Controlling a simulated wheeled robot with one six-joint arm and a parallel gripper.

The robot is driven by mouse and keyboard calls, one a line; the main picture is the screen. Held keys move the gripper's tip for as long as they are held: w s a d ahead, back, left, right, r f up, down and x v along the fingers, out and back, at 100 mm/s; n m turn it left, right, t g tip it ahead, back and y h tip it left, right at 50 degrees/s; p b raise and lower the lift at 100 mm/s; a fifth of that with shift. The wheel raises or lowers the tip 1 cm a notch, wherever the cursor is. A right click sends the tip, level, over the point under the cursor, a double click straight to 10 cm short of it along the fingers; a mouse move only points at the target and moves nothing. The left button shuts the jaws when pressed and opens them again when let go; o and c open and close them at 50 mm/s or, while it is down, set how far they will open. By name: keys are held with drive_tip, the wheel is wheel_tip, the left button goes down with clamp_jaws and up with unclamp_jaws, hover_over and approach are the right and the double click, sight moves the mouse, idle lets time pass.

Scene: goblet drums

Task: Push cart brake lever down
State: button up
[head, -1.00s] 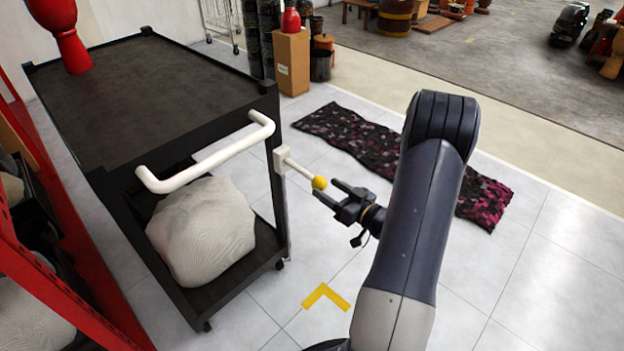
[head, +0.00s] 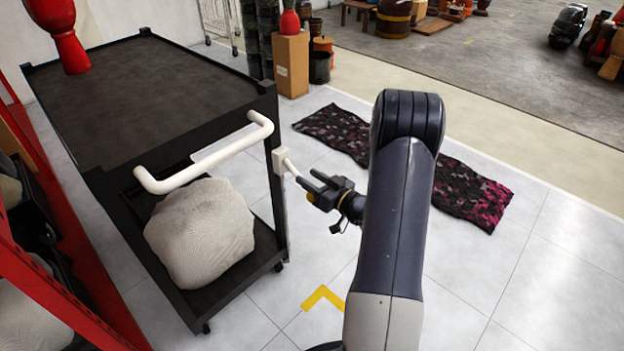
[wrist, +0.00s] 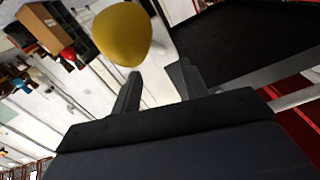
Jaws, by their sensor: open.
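The cart (head: 140,100) stands at the left with its white push handle (head: 205,162) facing me. The brake lever (head: 291,168) is a short white rod from a white bracket on the cart's near right post. It slants downward and outward. Its yellow knob (head: 311,197) is mostly hidden under my gripper (head: 312,181) in the head view. My gripper is open, over the lever's outer end. In the wrist view the yellow knob (wrist: 122,35) is large, close to the tip of the left finger and not between the fingers. Whether they touch, I cannot tell.
A grey cloth-like bundle (head: 200,235) lies on the cart's lower shelf. A red rack (head: 60,290) stands at the far left. A patterned rug (head: 465,195) lies behind my arm. A yellow corner mark (head: 323,297) is on the clear floor below my gripper.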

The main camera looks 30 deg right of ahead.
clamp_jaws()
idle(0.6)
drive_tip(key=c, duration=0.9)
unclamp_jaws()
drive_tip(key=o, duration=1.3)
drive_tip(key=shift+s, duration=0.1)
drive_tip(key=p+v, duration=0.1)
drive_tip(key=v, duration=0.9)
drive_tip(key=shift+s+d, duration=0.15)
drive_tip(key=shift+s, duration=0.15)
